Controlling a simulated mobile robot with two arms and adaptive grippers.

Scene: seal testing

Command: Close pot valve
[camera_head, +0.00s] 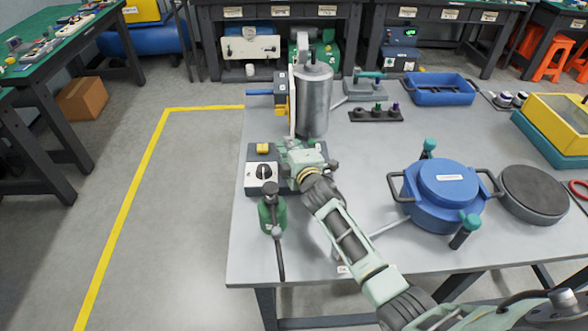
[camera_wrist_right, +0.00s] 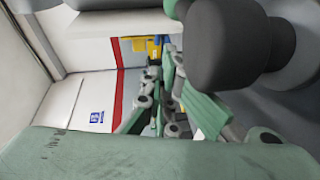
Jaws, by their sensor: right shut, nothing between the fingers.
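A blue pot (camera_head: 441,195) with a raised round lid and dark side handles stands on the right half of the grey table. Two teal-capped handles, one behind (camera_head: 429,148) and one in front (camera_head: 466,229), stand at its sides. I cannot tell which part is its valve. My right gripper (camera_head: 291,152) is shut and empty, left of the pot and apart from it. It is just in front of a steel cylinder (camera_head: 314,103) and beside a switch box (camera_head: 262,172). Its links show in the right wrist view (camera_wrist_right: 160,98). My left gripper is not in view.
A green bottle-shaped part with a black top (camera_head: 272,213) stands near the left table edge. A dark round disc (camera_head: 534,192) lies right of the pot. A blue tray (camera_head: 440,89) and small fittings (camera_head: 376,114) are at the back. The table's front middle is mostly clear.

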